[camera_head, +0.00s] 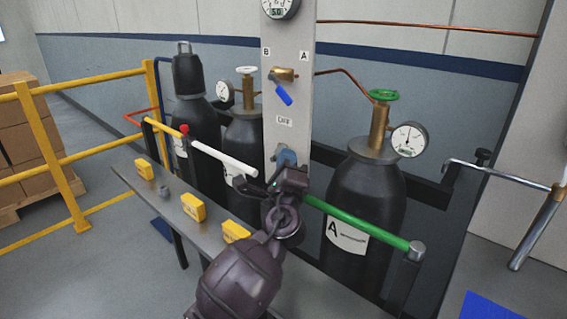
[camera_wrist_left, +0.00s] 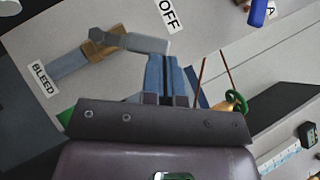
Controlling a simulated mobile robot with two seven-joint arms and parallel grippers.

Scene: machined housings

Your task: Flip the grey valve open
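The grey valve shows in the left wrist view as a grey lever (camera_wrist_left: 143,42) on a brass body (camera_wrist_left: 104,48). The lever lies between the BLEED label (camera_wrist_left: 43,79) and the OFF label (camera_wrist_left: 168,14). My left gripper (camera_wrist_left: 163,60) has its blue fingers side by side, shut, with the tips right by the lever's free end. I cannot tell whether they touch it. In the head view my left gripper (camera_head: 286,158) is at the panel (camera_head: 283,60), below the OFF label, and it hides the grey valve. My right gripper is not in view.
A blue-handled valve (camera_head: 283,93) sits higher on the panel. A black cylinder with a green handwheel (camera_head: 384,95) stands at right; other cylinders (camera_head: 192,110) stand at left. A white-and-green rail (camera_head: 360,224) and a shelf with yellow blocks (camera_head: 193,207) lie in front.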

